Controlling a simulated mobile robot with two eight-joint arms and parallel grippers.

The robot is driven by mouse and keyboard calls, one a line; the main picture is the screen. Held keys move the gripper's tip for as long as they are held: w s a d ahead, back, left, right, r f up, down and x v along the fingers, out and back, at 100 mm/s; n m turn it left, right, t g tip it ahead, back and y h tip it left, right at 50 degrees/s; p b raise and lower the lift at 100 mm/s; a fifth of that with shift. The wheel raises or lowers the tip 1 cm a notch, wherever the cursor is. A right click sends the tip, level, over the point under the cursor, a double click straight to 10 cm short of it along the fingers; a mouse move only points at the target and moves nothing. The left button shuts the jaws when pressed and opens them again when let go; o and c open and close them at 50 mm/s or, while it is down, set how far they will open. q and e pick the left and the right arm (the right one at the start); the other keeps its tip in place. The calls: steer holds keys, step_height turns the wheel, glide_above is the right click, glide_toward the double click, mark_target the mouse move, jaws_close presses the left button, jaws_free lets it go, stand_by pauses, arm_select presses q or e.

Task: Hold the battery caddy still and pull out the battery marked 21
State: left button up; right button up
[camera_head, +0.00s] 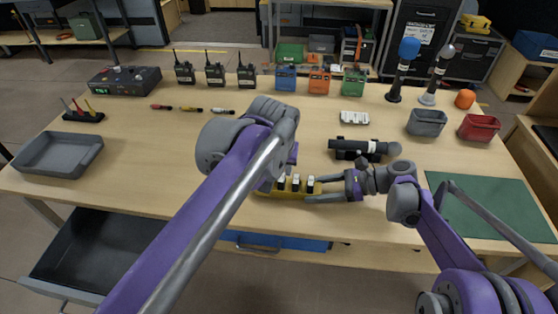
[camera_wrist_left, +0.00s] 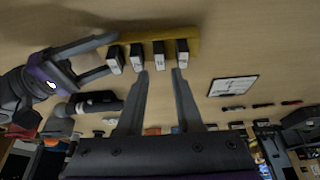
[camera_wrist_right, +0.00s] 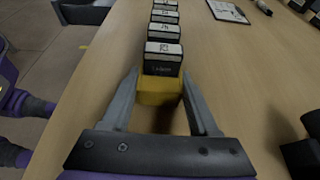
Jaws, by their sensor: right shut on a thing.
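The yellow battery caddy (camera_head: 270,193) stands near the table's front edge. It holds a row of several dark batteries with white top labels; the numbers are too small to read surely. My right gripper (camera_head: 320,189) is shut on the caddy's right end, one finger on each side, as the right wrist view shows on the yellow end block (camera_wrist_right: 158,90). My left gripper (camera_wrist_left: 159,74) is open above the row. Its fingertips are apart, with one inner battery (camera_wrist_left: 159,54) in line between them. In the head view my left arm hides its fingers and part of the caddy.
A black flashlight on a stand (camera_head: 362,148) lies just behind my right gripper. A green mat (camera_head: 480,205) is at right, a grey tray (camera_head: 58,154) at left. Radios (camera_head: 215,75) stand at the back. The left middle of the table is clear.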

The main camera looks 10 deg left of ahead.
mark_target(282, 178)
arm_select(q)
steer(key=shift+x, duration=3.2)
jaws_close()
